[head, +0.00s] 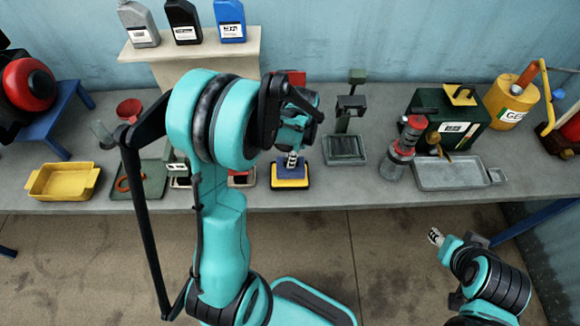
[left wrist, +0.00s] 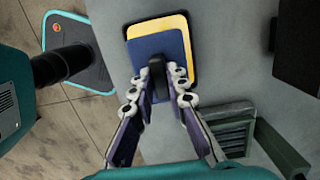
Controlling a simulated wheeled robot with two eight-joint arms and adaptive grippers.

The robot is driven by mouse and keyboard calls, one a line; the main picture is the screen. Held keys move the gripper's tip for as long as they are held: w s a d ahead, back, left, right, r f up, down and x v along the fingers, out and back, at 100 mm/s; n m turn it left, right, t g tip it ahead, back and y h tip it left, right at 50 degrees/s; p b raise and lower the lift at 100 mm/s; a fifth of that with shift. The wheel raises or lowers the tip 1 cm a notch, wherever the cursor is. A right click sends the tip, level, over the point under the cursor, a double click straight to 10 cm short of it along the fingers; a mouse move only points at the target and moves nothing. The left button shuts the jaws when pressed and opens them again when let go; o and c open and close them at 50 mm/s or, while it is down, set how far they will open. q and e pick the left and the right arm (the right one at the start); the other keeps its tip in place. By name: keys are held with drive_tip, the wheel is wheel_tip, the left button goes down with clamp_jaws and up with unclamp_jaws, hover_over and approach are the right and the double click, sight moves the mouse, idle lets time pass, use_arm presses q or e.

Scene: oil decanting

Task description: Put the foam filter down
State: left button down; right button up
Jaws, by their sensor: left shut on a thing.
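The foam filter looks like a flat blue pad (left wrist: 170,45) with a dark upright grip on top. My left gripper (left wrist: 157,75) is shut on that dark grip. The blue pad lies over a yellow pad or tray (left wrist: 190,24) with a dark rim; I cannot tell whether they touch. In the head view the filter (head: 283,168) is near the front of the bench, and my left gripper (head: 292,160) is above it, partly hidden by my left arm. My right gripper (head: 435,237) is low at the right, in front of the bench, away from the filter.
On the grey bench (head: 385,193), a green stand with a scale-like plate (head: 345,149) is right of the filter. A red-topped bottle (head: 402,150) and a grey tray (head: 452,174) stand farther right. A yellow tray (head: 62,181) is at the left. Bottles (head: 183,22) stand on a raised shelf.

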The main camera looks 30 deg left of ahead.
use_arm(q)
drive_tip(key=shift+a+f, duration=0.3)
drive_tip(key=shift+f, duration=0.25)
wheel_tip(320, 180, down, 3)
drive_tip(key=shift+r+b, duration=0.2)
drive_tip(key=shift+b, duration=0.4)
drive_tip(key=shift+f, duration=0.35)
drive_tip(key=shift+f, duration=0.1)
drive_tip(key=c, duration=1.5)
unclamp_jaws()
